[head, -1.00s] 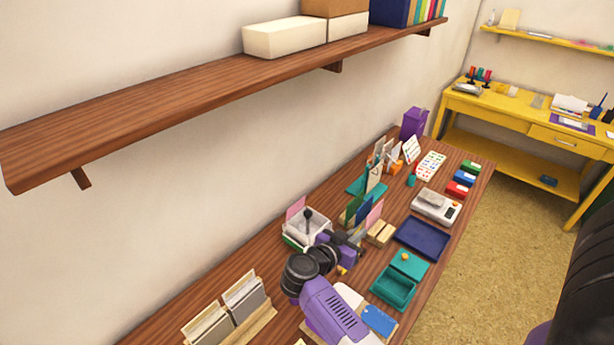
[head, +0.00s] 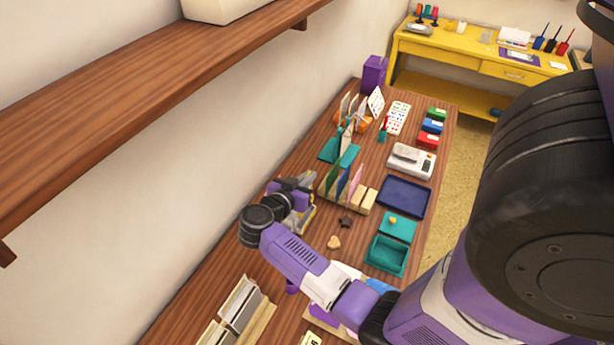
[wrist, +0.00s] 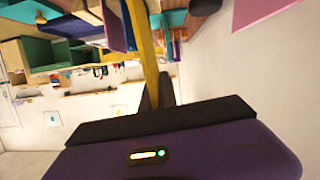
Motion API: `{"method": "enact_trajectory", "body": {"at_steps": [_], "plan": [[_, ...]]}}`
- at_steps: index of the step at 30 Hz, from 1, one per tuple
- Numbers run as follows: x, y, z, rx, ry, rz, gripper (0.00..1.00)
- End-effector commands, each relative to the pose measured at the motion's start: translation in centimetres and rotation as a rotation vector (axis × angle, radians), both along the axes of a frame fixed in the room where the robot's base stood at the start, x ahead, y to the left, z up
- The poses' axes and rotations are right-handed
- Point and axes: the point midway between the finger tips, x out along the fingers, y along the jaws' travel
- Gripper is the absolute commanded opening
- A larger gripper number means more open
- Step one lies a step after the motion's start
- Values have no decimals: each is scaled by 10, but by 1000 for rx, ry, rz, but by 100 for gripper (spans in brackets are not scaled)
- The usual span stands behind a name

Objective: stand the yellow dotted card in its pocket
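In the wrist view a narrow yellow strip (wrist: 147,50), which looks like the yellow card seen edge-on, runs up from between the dark fingers of my gripper (wrist: 155,92). My gripper appears shut on it; no dots show from this angle. In the head view my gripper (head: 305,188) is over the table, left of a wooden rack (head: 328,200) with upright green, blue and pink cards. A yellowish patch (head: 307,217) shows below the gripper; I cannot tell if it is the card. The card's pocket cannot be made out.
A blue tray (head: 403,197) and an open teal box (head: 386,256) lie on the right. A card holder (head: 240,308) stands at the front left. A wall shelf (head: 120,110) overhangs the left.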

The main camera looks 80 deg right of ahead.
Motion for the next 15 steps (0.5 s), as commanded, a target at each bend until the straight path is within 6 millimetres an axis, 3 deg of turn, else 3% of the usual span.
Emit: {"method": "enact_trajectory", "body": {"at_steps": [15], "plan": [[0,0,-34,1,2,1,0]]}}
